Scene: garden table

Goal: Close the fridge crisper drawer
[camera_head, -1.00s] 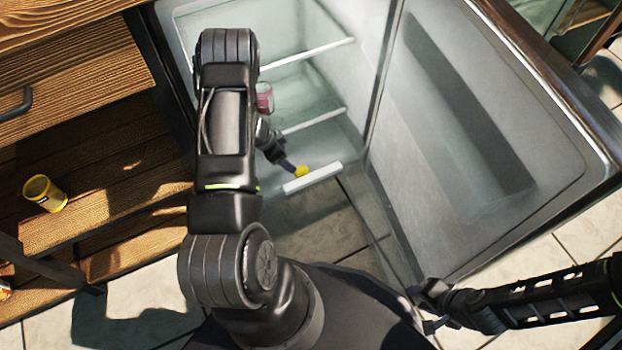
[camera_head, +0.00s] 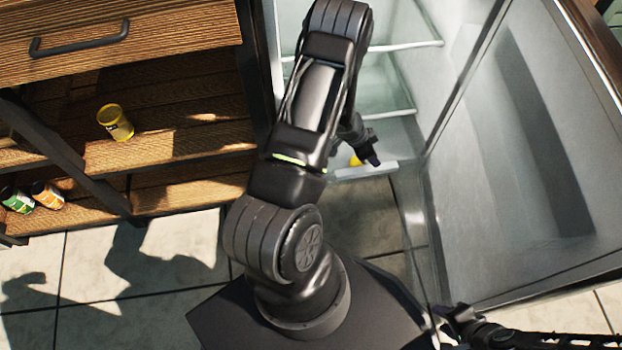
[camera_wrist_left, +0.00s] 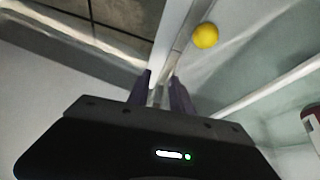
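The crisper drawer shows a white front strip (camera_head: 366,171) low in the open fridge, pulled out past the shelves. A yellow round fruit (camera_head: 355,160) lies behind the strip. My left gripper (camera_head: 373,160) is at the drawer front, right of the fruit. In the left wrist view, its two fingers (camera_wrist_left: 162,85) stand apart, with the white drawer front (camera_wrist_left: 178,35) running down toward the gap between them; contact cannot be told. The fruit (camera_wrist_left: 205,36) is to the right there. My right gripper (camera_head: 452,318) is at the bottom edge, away from the drawer; its fingers are unclear.
The fridge door (camera_head: 530,150) stands wide open on the right. A wooden cabinet (camera_head: 165,60) with a yellow can (camera_head: 115,122) and two more cans on its shelves is on the left. Tiled floor (camera_head: 140,270) is free in front. A reddish jar (camera_wrist_left: 312,125) stands inside the fridge.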

